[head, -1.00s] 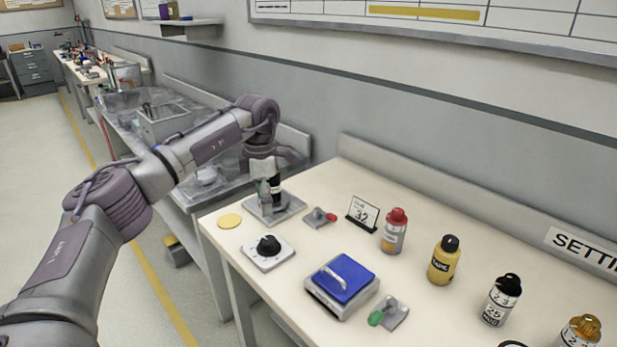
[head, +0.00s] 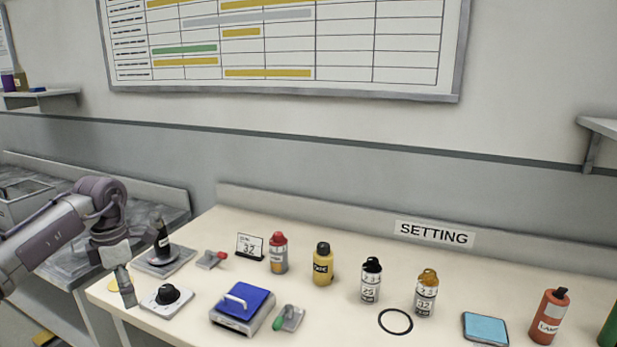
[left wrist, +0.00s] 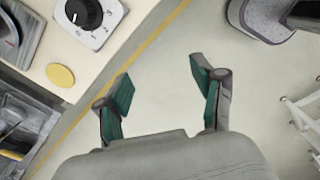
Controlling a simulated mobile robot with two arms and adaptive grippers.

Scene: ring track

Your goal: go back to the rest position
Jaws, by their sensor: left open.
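My left gripper (head: 124,285) is at the left end of the bench, beside the white dial box with a black knob (head: 167,297). The left wrist view shows its green-padded fingers (left wrist: 162,82) spread apart with nothing between them, and pale floor below. A dark upright item (head: 162,238) stands on a grey square plate (head: 172,262) behind the gripper, apart from it. A yellow disc (head: 112,284) is partly hidden by the gripper; it shows whole in the left wrist view (left wrist: 60,75). My right gripper is not in view.
The bench holds a blue-lidded box (head: 243,299), a small sign (head: 250,246), a red-capped bottle (head: 278,256), a yellow bottle (head: 323,266), a black ring (head: 395,321) and a blue pad (head: 485,328). A wall runs behind.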

